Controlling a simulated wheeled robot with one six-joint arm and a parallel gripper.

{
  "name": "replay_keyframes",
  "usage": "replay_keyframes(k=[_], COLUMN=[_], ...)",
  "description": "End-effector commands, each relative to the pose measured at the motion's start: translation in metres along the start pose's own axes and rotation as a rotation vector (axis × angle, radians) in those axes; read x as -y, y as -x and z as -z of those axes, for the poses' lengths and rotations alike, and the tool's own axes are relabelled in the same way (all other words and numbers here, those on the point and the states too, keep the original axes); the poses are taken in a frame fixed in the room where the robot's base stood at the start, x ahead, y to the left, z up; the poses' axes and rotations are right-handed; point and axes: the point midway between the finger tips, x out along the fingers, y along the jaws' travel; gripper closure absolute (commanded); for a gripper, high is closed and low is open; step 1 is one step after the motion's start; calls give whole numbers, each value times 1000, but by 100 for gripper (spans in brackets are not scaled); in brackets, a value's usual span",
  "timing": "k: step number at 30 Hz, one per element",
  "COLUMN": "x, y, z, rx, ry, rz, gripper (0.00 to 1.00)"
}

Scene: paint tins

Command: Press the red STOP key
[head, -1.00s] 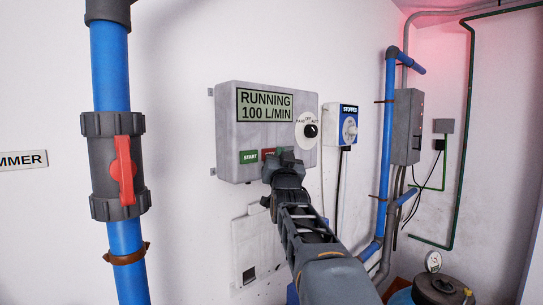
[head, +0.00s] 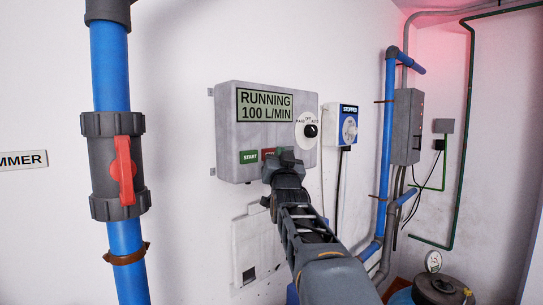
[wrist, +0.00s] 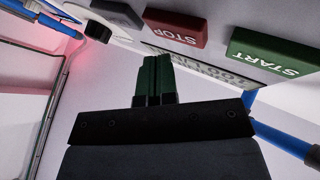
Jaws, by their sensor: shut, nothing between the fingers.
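The red STOP key (wrist: 176,28) is on the lower front of a grey control box (head: 228,125). In the head view only a small part of the key (head: 268,153) shows, the rest hidden behind my gripper. The green START key (head: 249,157) is just to its left and is also large in the wrist view (wrist: 275,55). The box's display (head: 265,105) reads RUNNING 100 L/MIN. My gripper (wrist: 157,60) is shut and empty, its dark green fingertips close to the STOP key. I cannot tell whether they touch it.
A selector knob (head: 310,131) is on the box's right side. A blue pipe with a red-handled valve (head: 124,170) stands at left. More blue pipe (head: 386,130) runs at right. A tin (head: 440,289) stands low right.

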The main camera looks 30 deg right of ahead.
Motion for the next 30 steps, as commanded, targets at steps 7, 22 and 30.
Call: replay_keyframes(k=[7, 22, 30], x=[0, 4, 4], y=[0, -6, -6], z=[0, -4, -4], rx=[0, 0, 0], ry=[0, 0, 0], rz=[0, 0, 0], gripper=[100, 100, 100])
